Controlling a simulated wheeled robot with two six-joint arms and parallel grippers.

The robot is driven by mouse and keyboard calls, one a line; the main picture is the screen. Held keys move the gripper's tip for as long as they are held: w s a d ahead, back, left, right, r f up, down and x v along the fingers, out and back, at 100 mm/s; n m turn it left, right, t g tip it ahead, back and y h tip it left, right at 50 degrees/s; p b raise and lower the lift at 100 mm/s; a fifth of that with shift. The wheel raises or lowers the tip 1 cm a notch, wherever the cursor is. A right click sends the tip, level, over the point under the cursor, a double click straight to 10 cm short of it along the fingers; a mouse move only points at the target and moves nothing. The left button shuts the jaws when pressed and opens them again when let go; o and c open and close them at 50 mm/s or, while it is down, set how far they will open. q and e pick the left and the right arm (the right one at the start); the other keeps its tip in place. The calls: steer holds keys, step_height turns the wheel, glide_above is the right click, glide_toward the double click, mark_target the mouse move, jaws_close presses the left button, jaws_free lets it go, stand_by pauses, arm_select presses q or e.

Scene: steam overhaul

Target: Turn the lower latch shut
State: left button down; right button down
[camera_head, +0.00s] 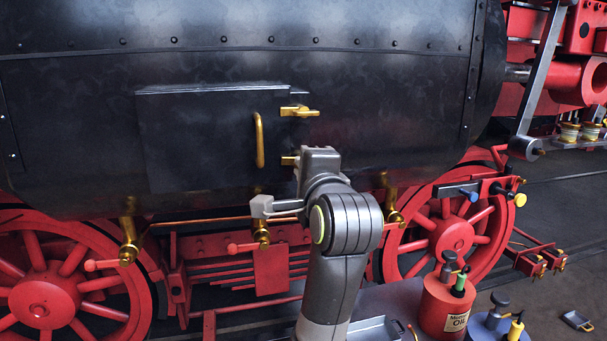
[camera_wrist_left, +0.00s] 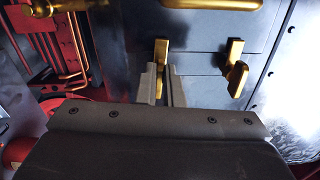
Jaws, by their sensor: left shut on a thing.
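The lower latch (camera_head: 288,160) is brass and sits on the dark boiler side by the door's right edge. Only its left end shows in the head view; my gripper hides the rest. In the left wrist view the lower latch (camera_wrist_left: 161,50) lies with its lever between my fingers. My left gripper (camera_head: 301,168) is shut on it; its two grey fingers (camera_wrist_left: 162,78) stand on either side of the lever. The upper latch (camera_head: 299,111) lies level across the door edge above and also shows in the left wrist view (camera_wrist_left: 237,75). My right gripper is not in view.
The dark door (camera_head: 195,135) lies flat against the boiler, with a brass handle (camera_head: 259,140) left of the latches. Brass valves (camera_head: 129,240) and red wheels (camera_head: 455,235) are below. A red oil can (camera_head: 440,305) and a tray (camera_head: 375,330) stand at the bottom.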

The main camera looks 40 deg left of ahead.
arm_select(q)
steer(key=shift+n, duration=0.6)
steer(key=c, duration=1.6)
jaws_free()
steer(key=shift+f, duration=0.1)
steer(key=shift+o, duration=0.2)
steer(key=b+v, duration=1.4)
steer(key=v, duration=0.3)
steer(key=shift+s, duration=0.2)
steer(key=shift+d, duration=0.15)
